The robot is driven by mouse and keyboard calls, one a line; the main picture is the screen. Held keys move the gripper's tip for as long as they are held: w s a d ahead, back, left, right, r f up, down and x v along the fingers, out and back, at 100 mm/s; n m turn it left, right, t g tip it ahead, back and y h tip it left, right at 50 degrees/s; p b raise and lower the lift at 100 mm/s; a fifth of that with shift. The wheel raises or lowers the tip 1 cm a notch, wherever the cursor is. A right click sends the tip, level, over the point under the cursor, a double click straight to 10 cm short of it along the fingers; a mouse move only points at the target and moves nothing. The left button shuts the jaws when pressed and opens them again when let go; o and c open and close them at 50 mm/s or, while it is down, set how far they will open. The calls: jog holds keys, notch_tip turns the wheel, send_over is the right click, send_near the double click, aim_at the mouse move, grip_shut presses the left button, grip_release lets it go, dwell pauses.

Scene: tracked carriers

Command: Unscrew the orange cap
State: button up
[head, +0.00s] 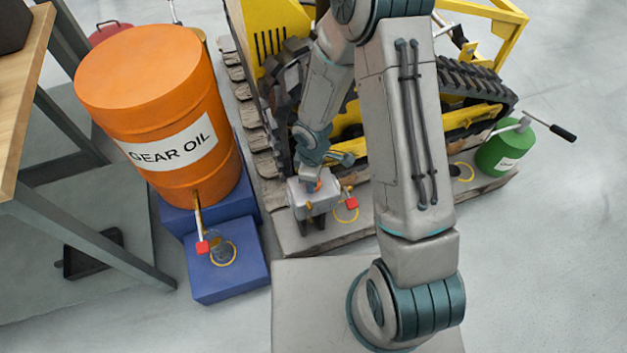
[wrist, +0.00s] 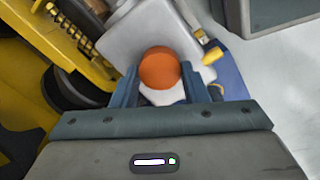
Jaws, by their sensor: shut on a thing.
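The orange cap (wrist: 160,66) is round and sits between the two teal fingers of my gripper (wrist: 160,74) in the wrist view. The fingers are shut on its sides. Behind it is a pale grey container (wrist: 178,30), and the cap appears to be on it. The cap's thread is hidden.
A red-handled tap (head: 351,203) sticks out at the container's right. The orange gear oil drum (head: 170,100) stands on blue blocks (head: 232,278) to the left. A green can (head: 503,150) is at the right. Yellow tracked machinery (head: 470,115) lies behind my arm. The floor at right is clear.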

jog(key=n+p, duration=0.1)
jog(key=n, duration=0.4)
jog(key=shift+d+r+n+p, duration=0.1)
jog(key=shift+r+n+p, duration=0.05)
jog(key=shift+n+p, duration=0.25)
jog(key=shift+n, duration=1.1)
jog(key=shift+n+p, duration=0.55)
jog(key=shift+n, duration=0.05)
jog(key=n+p, duration=0.2)
jog(key=n, duration=0.3)
jog(key=n+p, duration=0.1)
jog(key=n, duration=0.2)
jog(key=o, duration=0.8)
jog(key=shift+o, duration=0.2)
jog(key=shift+f, duration=0.2)
